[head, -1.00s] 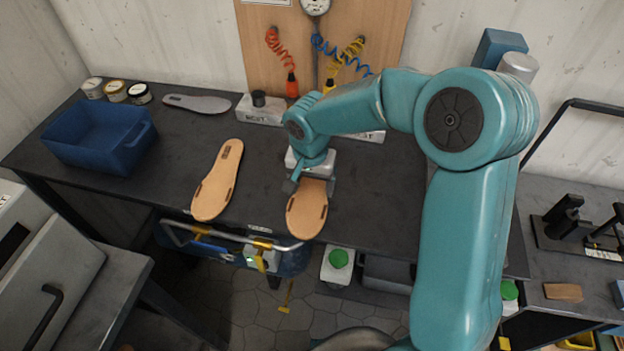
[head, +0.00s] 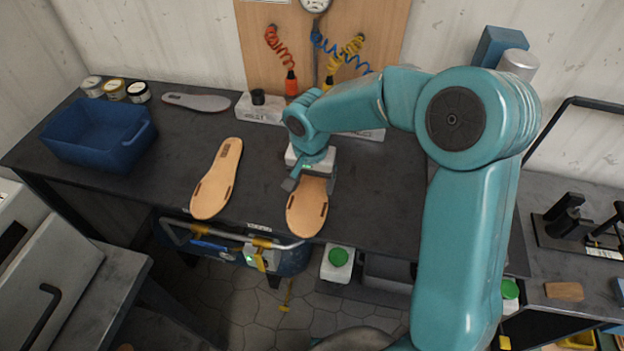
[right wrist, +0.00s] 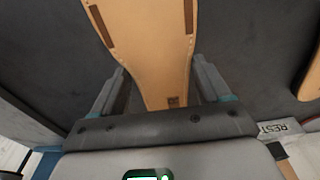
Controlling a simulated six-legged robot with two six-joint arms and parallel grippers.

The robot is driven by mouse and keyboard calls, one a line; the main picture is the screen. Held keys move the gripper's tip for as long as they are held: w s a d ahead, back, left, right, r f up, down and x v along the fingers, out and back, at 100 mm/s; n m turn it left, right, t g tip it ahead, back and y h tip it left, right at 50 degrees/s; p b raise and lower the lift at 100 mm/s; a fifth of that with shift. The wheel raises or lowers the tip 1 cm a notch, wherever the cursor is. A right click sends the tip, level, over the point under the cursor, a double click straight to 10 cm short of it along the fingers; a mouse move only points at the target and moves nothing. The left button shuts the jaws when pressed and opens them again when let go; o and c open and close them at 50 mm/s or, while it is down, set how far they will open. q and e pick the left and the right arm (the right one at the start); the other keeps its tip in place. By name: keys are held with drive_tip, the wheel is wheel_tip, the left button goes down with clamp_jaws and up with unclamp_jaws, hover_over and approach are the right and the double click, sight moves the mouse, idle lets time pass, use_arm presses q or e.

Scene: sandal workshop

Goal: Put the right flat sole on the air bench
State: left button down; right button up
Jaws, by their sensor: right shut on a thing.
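The right flat sole (head: 307,212) is tan with dark slots along its edges. It lies flat or nearly flat over the dark air bench (head: 380,212), its wide toe end at the front edge. I cannot tell whether it touches the bench top. My right gripper (head: 311,184) is shut on its narrow heel end. In the right wrist view the sole (right wrist: 150,40) runs between the two fingers (right wrist: 158,68). A second tan sole (head: 216,180) lies on the bench to the left, apart from the gripper. My left gripper is not in view.
A blue bin (head: 97,138), several small jars (head: 115,90) and a grey insole (head: 196,102) sit at the back left. A white block (head: 258,112) and coiled air hoses (head: 345,55) are behind the gripper. Bare bench lies between the two soles.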

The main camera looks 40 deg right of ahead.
drive_tip(key=shift+f+b, duration=0.4)
drive_tip(key=shift+b, duration=0.1)
idle(0.4)
drive_tip(key=o, duration=1)
drive_tip(key=shift+o, duration=0.2)
wheel_tip(320, 180, up, 16)
drive_tip(key=s+a, duration=0.1)
drive_tip(key=shift+a+r+p, duration=0.15)
drive_tip(key=shift+p, duration=0.15)
drive_tip(key=shift+s, duration=0.15)
